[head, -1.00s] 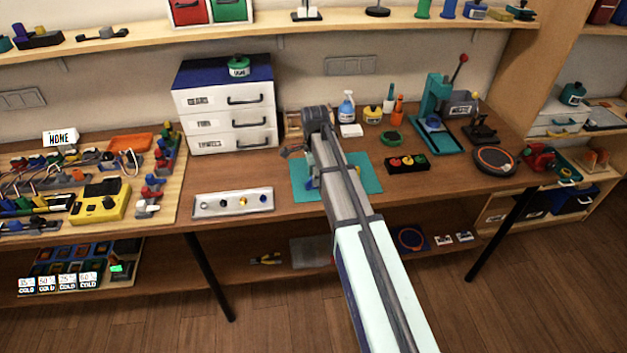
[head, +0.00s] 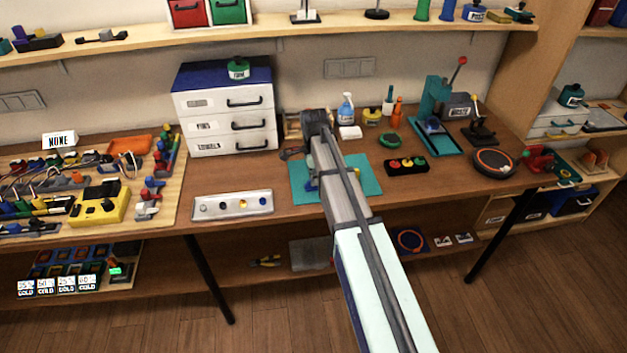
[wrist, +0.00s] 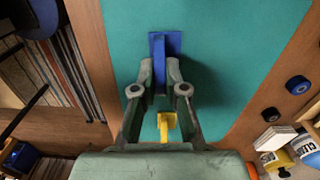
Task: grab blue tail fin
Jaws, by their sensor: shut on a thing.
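The blue tail fin (wrist: 159,52) shows in the wrist view as a T-shaped piece over the teal mat (wrist: 215,50). My gripper (wrist: 158,76) is shut on its stem, with one finger on each side. I cannot tell whether the fin touches the mat. A small yellow piece (wrist: 166,125) shows between the lower parts of the fingers. In the head view my arm covers much of the teal mat (head: 366,180), and the fin is not clear there.
A silver panel with knobs (head: 233,204) lies left of the mat, and a white drawer unit (head: 225,115) stands behind it. A black button box (head: 406,165) is at the right. A spray bottle (head: 346,107) and small containers stand behind. Bare wood lies between them.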

